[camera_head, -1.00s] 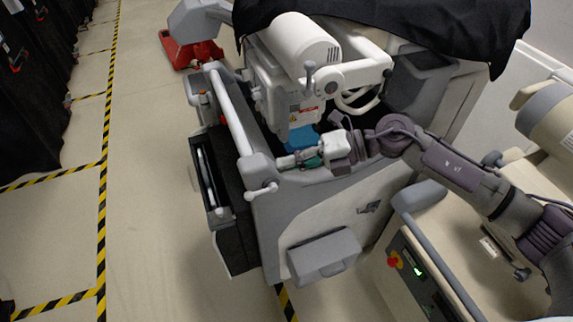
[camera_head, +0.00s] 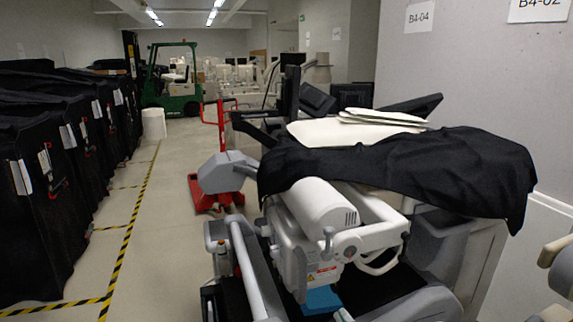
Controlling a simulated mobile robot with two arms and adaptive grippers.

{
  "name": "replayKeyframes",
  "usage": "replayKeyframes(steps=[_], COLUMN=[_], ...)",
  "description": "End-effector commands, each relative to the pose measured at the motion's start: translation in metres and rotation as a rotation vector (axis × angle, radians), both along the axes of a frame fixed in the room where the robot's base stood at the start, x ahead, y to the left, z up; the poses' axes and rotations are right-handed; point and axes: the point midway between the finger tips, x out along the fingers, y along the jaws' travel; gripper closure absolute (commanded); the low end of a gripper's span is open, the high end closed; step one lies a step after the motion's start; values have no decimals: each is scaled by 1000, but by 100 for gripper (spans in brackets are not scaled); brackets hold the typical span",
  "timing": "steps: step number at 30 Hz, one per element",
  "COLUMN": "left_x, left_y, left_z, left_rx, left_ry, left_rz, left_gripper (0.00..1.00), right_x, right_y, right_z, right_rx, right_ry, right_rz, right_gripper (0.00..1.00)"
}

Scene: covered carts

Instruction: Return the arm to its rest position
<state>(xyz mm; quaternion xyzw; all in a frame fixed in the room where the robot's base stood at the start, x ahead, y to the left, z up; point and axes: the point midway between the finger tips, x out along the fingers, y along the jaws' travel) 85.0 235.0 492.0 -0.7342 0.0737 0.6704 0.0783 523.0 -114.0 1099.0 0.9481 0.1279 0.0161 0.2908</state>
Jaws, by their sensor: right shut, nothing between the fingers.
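Only a small light piece of my right gripper (camera_head: 343,315) shows at the bottom edge, just right of and below a blue pad (camera_head: 321,299) on the covered cart. The gripper is shut and empty. The rest of my right arm is below the picture. The grey-white cart (camera_head: 262,268) has a white machine arm (camera_head: 318,204) across its front and a black cloth (camera_head: 420,170) draped on top. My left gripper is not in view.
Black-covered carts (camera_head: 40,190) line the left side. A yellow-black floor stripe (camera_head: 128,235) runs along a clear aisle. A red pallet jack (camera_head: 203,190) and a green forklift (camera_head: 172,85) stand behind. A grey wall (camera_head: 480,80) closes the right.

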Motion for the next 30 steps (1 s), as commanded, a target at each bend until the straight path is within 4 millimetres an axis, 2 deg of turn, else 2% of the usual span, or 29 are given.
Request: replayKeyframes(steps=[1,3,6,9,15,21,30], left_x=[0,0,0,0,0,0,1], left_y=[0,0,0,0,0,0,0], left_z=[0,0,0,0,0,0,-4], left_rx=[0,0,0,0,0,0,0], left_ry=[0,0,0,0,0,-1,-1], left_rz=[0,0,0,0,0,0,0], left_gripper=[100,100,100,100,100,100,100], right_x=[-17,-45,-89,-128,-197,-259,-243], right_y=[-19,-43,-64,-76,-87,-92,-89], right_z=[-30,-68,-110,-138,-169,-184,-268], right_rx=[54,102,148,171,200,218,202], right_ry=[149,348,585,761,1031,1252,1287], right_rz=[-86,-192,-295,-357,-432,-478,-481], right_gripper=[100,100,100,100,100,100,100])
